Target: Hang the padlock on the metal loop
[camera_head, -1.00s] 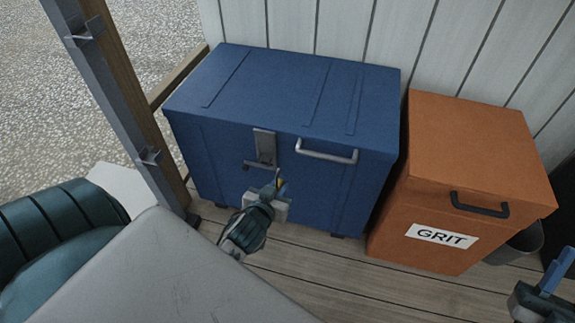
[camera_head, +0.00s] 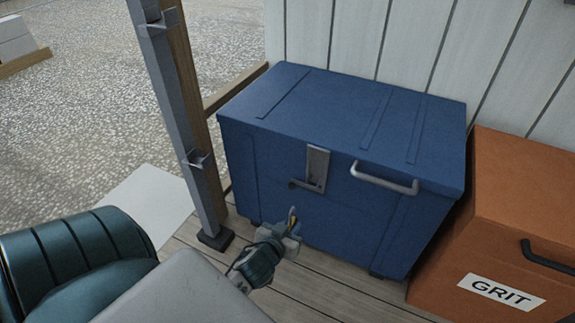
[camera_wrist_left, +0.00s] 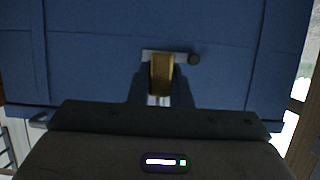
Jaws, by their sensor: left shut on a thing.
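A blue box (camera_head: 340,125) has a grey metal hasp plate (camera_head: 318,165) on its front. A short horizontal bar with a dark round end (camera_head: 293,184) sits at the plate's lower part. I cannot make out the metal loop separately. My left gripper (camera_head: 291,224) is below and slightly left of the hasp, apart from it in the head view. In the left wrist view the padlock (camera_wrist_left: 161,74) is between the dark fingers (camera_wrist_left: 161,88), overlapping the bar (camera_wrist_left: 181,56). Its shackle is unclear. My right gripper is out of view.
A grey handle (camera_head: 385,180) sticks out of the box front, right of the hasp. An orange grit bin (camera_head: 520,210) stands close on the right. A grey metal post (camera_head: 181,110) stands at the left. Bare plank floor (camera_head: 330,295) lies in front.

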